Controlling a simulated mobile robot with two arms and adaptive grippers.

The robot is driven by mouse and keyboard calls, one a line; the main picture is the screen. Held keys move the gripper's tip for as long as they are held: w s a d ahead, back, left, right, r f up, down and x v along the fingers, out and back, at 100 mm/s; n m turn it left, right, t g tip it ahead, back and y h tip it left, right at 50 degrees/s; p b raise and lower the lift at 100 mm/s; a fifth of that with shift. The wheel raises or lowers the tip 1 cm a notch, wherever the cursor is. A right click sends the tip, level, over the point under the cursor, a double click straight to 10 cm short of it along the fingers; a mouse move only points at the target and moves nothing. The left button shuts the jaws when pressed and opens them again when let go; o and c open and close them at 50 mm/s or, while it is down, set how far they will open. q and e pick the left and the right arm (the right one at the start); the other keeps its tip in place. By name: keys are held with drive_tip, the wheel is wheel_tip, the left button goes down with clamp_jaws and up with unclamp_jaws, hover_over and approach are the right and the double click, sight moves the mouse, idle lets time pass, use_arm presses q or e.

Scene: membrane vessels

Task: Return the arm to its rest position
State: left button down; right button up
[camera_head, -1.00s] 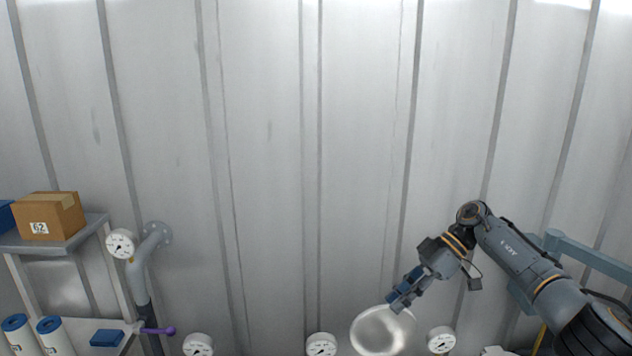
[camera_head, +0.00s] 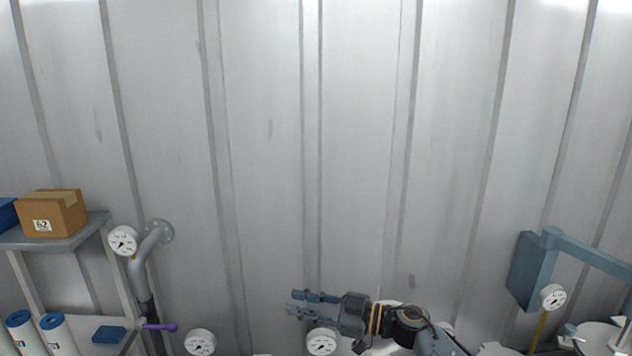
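My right arm comes in from the bottom right, low in the head view. Its gripper (camera_head: 296,302) points left, in front of the wall and just above a round white gauge (camera_head: 321,341). The two fingers look apart, with nothing visible between them. The arm's wrist and lower links cover part of a pale rounded vessel top (camera_head: 392,347) at the bottom edge. My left arm and gripper are not in view.
At left, a shelf (camera_head: 60,243) holds a cardboard box (camera_head: 52,213). A grey pipe (camera_head: 140,262) with a gauge (camera_head: 123,241) stands beside it. At right are a blue-grey bracket (camera_head: 590,255), another gauge (camera_head: 552,297) and a vessel lid (camera_head: 597,339). The space before the ribbed wall (camera_head: 270,150) is clear.

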drive_tip(key=s+d+f+m+t+h, duration=0.4)
drive_tip(key=s+d+f+m+h, duration=0.15)
drive_tip(key=d+m+h, duration=0.25)
drive_tip(key=s+d+f+m+t+h, duration=0.5)
drive_tip(key=d+f+m+h, duration=0.2)
drive_tip(key=d+m+h, duration=0.15)
drive_tip(key=s+d+f+g, duration=0.2)
drive_tip(key=s+f+g, duration=0.15)
drive_tip(key=s, duration=0.55)
drive_tip(key=s+d+f+g, duration=0.2)
drive_tip(key=s+d+g, duration=0.15)
drive_tip(key=s, duration=0.55)
drive_tip(key=s+d+f+g, duration=0.1)
drive_tip(key=s+f+g, duration=0.25)
drive_tip(key=s, duration=0.65)
wheel_tip(320, 180, down, 34)
drive_tip(key=s+r+g+b, duration=0.1)
drive_tip(key=b, duration=0.6)
drive_tip(key=s+d+f+g+b, duration=0.1)
drive_tip(key=s+d+f+b, duration=0.2)
drive_tip(key=s+f, duration=1.3)
wheel_tip(320, 180, down, 4)
drive_tip(key=shift+s+r+n+h+b, duration=0.1)
drive_tip(key=shift+s+n+h+b, duration=0.3)
drive_tip(key=shift+b, duration=0.3)
